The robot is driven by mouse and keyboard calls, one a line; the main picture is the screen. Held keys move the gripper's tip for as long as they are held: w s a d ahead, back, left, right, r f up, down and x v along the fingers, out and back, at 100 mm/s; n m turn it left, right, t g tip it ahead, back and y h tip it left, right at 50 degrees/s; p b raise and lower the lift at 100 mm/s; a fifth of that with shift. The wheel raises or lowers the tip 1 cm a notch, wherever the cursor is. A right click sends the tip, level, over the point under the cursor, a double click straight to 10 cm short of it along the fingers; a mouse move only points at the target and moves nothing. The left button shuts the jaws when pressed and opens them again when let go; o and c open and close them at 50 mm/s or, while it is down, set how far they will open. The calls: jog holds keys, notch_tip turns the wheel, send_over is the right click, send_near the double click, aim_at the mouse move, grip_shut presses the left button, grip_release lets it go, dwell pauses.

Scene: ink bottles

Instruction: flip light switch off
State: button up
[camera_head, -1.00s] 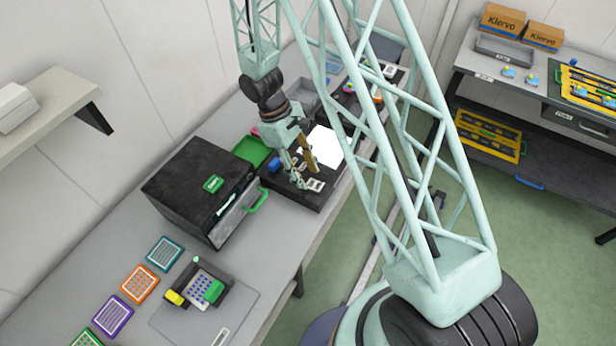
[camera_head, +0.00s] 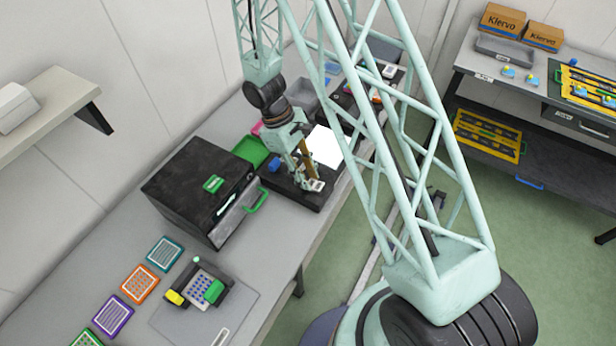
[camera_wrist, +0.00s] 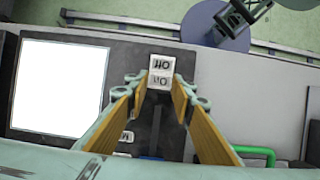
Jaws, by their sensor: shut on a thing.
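The light switch is a small white rocker (camera_wrist: 161,73) marked "Off" on its far half and "On" on its near half. It also shows at the front of the dark panel in the head view (camera_head: 317,186). My gripper (camera_wrist: 160,84) has its two tan-lined fingers on either side of the switch, closed in on it. In the head view my gripper (camera_head: 311,186) reaches down to the switch. A bright white light pad (camera_wrist: 61,86) is lit on the same panel, also seen in the head view (camera_head: 325,146).
A black box with a green handle (camera_head: 203,190) stands left of the panel. Several coloured cards and a small rack lie at the front left of the bench.

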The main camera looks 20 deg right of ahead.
jog(key=shift+s+d+r+t+y+b, duration=0.1)
jog(key=shift+s+d+t+y+b, duration=0.1)
jog(key=shift+t+y+b, duration=0.7)
jog(key=shift+b, duration=0.45)
jog(key=shift+s+d+r+t+y+b, duration=0.2)
jog(key=shift+s+t+y+b, duration=0.1)
jog(key=shift+t, duration=0.1)
jog(key=o, duration=0.8)
jog(key=shift+o, duration=0.2)
jog(key=shift+w, duration=0.1)
jog(key=shift+r, duration=0.2)
